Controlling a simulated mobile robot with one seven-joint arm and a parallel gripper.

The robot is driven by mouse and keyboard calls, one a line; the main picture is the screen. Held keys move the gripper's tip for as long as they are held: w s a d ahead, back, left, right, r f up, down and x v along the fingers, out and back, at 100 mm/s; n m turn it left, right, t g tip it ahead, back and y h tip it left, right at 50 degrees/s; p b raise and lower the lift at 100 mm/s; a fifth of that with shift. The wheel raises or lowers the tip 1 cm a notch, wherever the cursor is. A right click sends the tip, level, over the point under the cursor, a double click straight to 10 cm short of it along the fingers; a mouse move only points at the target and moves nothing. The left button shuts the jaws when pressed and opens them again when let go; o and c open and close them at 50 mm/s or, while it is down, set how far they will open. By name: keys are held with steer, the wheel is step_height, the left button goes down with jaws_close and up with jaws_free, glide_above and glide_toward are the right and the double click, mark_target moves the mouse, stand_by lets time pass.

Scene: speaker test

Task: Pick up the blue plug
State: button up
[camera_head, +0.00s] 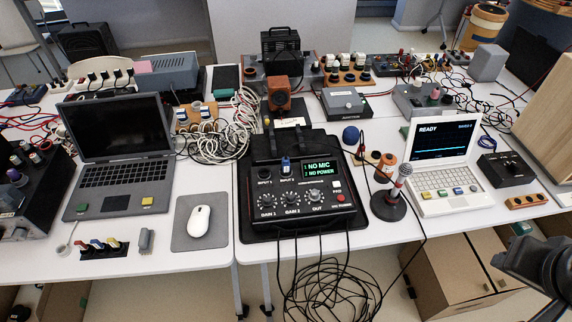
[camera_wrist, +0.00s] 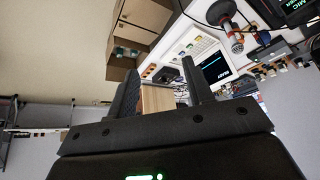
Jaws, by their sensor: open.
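A small blue-and-white plug (camera_head: 286,164) stands upright at INPUT 2 on the black audio box (camera_head: 262,218). The box's screen reads "NO MIC" and "NO POWER". I cannot tell which one the task names. My gripper (camera_wrist: 157,75) is open, with nothing visible between its fingers in the wrist view. A dark part of my arm shows at the right edge of the head view, far from both blue pieces.
A microphone (camera_head: 395,190) stands right of the audio box, beside a white laptop (camera_head: 443,150). A grey laptop (camera_head: 115,150) and white mouse (camera_head: 199,221) are at left. Black cables hang off the front edge. Cardboard boxes (camera_head: 450,270) stand below at right. Tangled cables and devices crowd the back.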

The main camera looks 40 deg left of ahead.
steer(key=w+a+r+n+g, duration=0.2)
steer(key=w+a+r+n, duration=0.1)
steer(key=w+a, duration=0.75)
steer(key=n+g, duration=0.4)
steer(key=n, duration=0.2)
glide_above(286, 158)
step_height(286, 158, down, 18)
steer(key=shift+w+a+r, duration=0.1)
steer(key=shift+r, duration=0.1)
step_height(286, 158, down, 5)
steer(key=shift+a+r, duration=0.15)
steer(key=shift+r, duration=0.05)
steer(key=f, duration=0.6)
steer(key=shift+s+d+f, duration=0.2)
steer(key=shift+d, duration=0.05)
jaws_close()
